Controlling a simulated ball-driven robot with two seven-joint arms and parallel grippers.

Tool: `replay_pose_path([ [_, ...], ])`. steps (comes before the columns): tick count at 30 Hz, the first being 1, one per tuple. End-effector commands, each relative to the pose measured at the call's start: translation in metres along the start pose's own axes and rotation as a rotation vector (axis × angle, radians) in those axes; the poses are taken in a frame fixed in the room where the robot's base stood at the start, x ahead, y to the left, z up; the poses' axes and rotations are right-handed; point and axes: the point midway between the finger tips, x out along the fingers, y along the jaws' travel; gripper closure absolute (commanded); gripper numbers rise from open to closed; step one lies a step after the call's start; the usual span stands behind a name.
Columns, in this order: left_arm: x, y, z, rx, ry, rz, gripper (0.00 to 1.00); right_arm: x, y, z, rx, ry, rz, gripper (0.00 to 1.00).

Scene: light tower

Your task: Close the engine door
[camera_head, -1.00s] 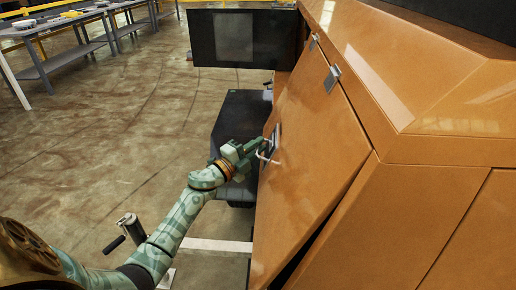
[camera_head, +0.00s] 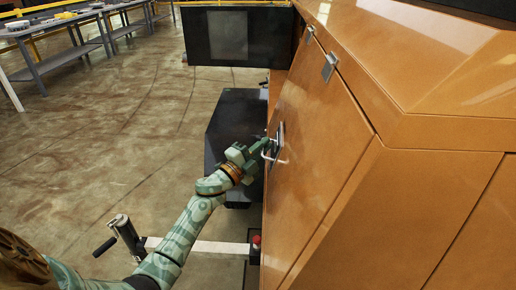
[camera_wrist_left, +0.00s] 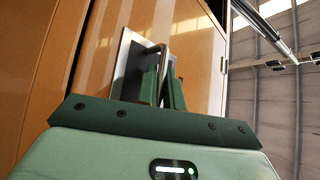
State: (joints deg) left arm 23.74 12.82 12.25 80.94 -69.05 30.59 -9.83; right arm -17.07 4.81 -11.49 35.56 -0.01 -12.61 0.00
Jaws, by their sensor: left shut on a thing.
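The orange engine door (camera_head: 311,130) hangs from hinges along its top edge on the orange machine body. In the head view it lies nearly flush with the body, and I see no clear gap at its lower right edge. Its metal handle (camera_head: 273,157) sits in a recessed plate, which also shows in the left wrist view (camera_wrist_left: 133,62). My left gripper (camera_head: 264,147) is at the handle, its green fingers (camera_wrist_left: 161,88) shut on it. My right gripper is not in view.
A black box-shaped part (camera_head: 236,125) and a dark panel (camera_head: 236,36) stand beyond the door. A jack-like stand with a crank (camera_head: 125,234) is at lower left, by my left arm. Workbenches (camera_head: 70,40) stand far left. The floor between is clear.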

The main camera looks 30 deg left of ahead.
Motion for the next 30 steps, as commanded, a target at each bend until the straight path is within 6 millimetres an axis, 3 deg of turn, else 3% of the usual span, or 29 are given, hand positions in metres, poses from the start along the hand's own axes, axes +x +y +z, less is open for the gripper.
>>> replay_pose_path([
  [3, 0.000, 0.004, -0.003, -0.002, 0.005, 0.008, 1.00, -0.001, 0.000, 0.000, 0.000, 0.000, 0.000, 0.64],
  [5, 0.000, 0.004, -0.003, -0.003, 0.006, 0.008, 0.82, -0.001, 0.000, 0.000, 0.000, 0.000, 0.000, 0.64],
  [13, -0.002, 0.003, -0.003, -0.003, 0.005, 0.008, 0.82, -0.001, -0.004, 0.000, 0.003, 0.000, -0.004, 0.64],
  [16, -0.011, 0.003, -0.003, -0.004, 0.005, 0.009, 0.82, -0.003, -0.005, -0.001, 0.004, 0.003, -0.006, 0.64],
  [20, -0.037, 0.002, -0.002, -0.003, 0.003, 0.010, 0.82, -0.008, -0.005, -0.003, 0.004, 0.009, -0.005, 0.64],
  [30, -0.128, 0.001, -0.002, -0.003, 0.002, 0.008, 0.82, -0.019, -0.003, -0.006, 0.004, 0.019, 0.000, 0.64],
])
